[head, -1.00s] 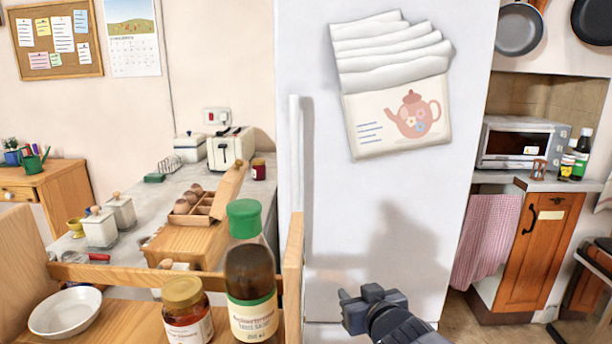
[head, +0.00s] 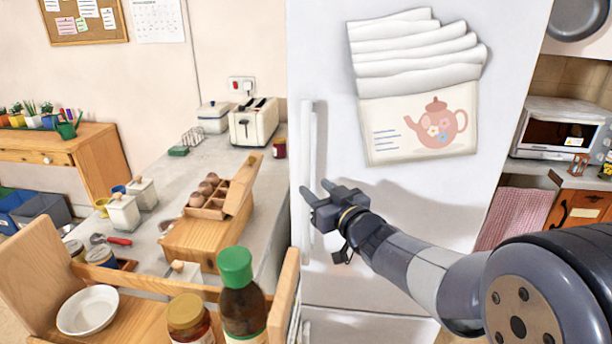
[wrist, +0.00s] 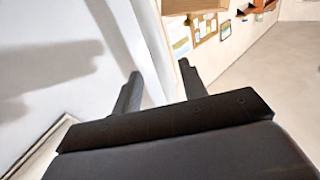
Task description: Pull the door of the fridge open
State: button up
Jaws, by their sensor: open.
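The fridge (head: 325,60) is tall and white, and its door is shut. A vertical white handle (head: 307,130) runs along the left edge of the door. My gripper (head: 315,189) is open, its two fingers pointing left at the handle, around the middle of its height. In the wrist view my gripper (wrist: 160,68) has its fingers apart, and a white upright bar, the handle (wrist: 150,45), shows between them. I cannot tell whether either finger touches it. The fridge door (wrist: 50,50) fills the left of the wrist view.
A teapot-print holder with white cloths (head: 420,125) is on the fridge door. A wooden tray (head: 140,275) with a dark bottle (head: 243,305), a jar (head: 188,318) and a white bowl (head: 88,310) is at the lower left. A counter with a toaster (head: 254,122) stands left of the fridge.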

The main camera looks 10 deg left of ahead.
aim_at(308, 182)
jog(key=x, duration=0.6)
jog(key=shift+p, duration=0.4)
grip_shut()
